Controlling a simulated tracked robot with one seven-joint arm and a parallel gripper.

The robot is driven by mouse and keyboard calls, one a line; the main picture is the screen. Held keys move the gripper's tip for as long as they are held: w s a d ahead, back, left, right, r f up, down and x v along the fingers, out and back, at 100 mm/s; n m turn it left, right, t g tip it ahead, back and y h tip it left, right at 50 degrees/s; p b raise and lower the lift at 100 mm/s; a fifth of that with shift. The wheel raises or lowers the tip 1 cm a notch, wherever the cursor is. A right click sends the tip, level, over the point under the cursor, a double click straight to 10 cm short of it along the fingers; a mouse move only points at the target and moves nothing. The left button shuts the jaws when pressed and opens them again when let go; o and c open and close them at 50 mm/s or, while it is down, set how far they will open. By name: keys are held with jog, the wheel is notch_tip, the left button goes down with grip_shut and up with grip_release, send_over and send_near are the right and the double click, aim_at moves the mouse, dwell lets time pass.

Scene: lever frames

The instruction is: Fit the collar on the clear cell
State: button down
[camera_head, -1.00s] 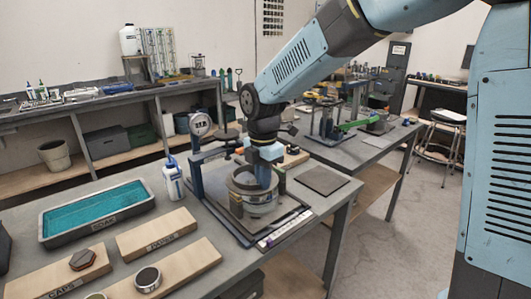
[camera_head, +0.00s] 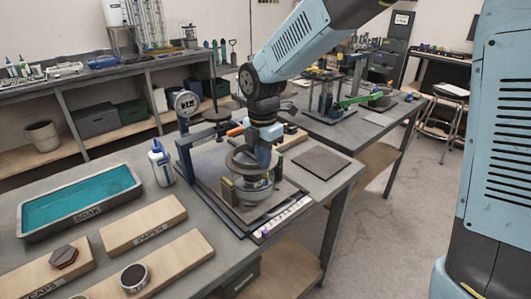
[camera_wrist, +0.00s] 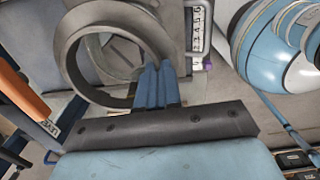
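The collar (camera_head: 240,163) is a wide grey ring. My gripper (camera_head: 264,165) is shut on the right part of its wall. In the wrist view the blue fingers (camera_wrist: 156,86) sit together at the rim of the collar (camera_wrist: 72,68). The clear cell (camera_head: 254,194) is a short, greyish, see-through cylinder standing in the press frame just below the collar. The collar appears above the cell; whether they touch is hard to tell. My fingers hide part of the collar and the cell's far side.
The press frame has a blue upright (camera_head: 185,150) with a dial gauge (camera_head: 187,102) to the left and short posts beside the cell. A white bottle (camera_head: 161,163), soak tray (camera_head: 38,222) and wooden boards (camera_head: 143,223) lie left. A dark square plate (camera_head: 321,163) lies right.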

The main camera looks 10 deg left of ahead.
jog(key=shift+f, duration=2.6)
jog(key=shift+w+f, duration=0.1)
jog(key=shift+f, duration=0.15)
jog(key=c, duration=1.2)
grip_release()
jog(key=shift+c, duration=0.2)
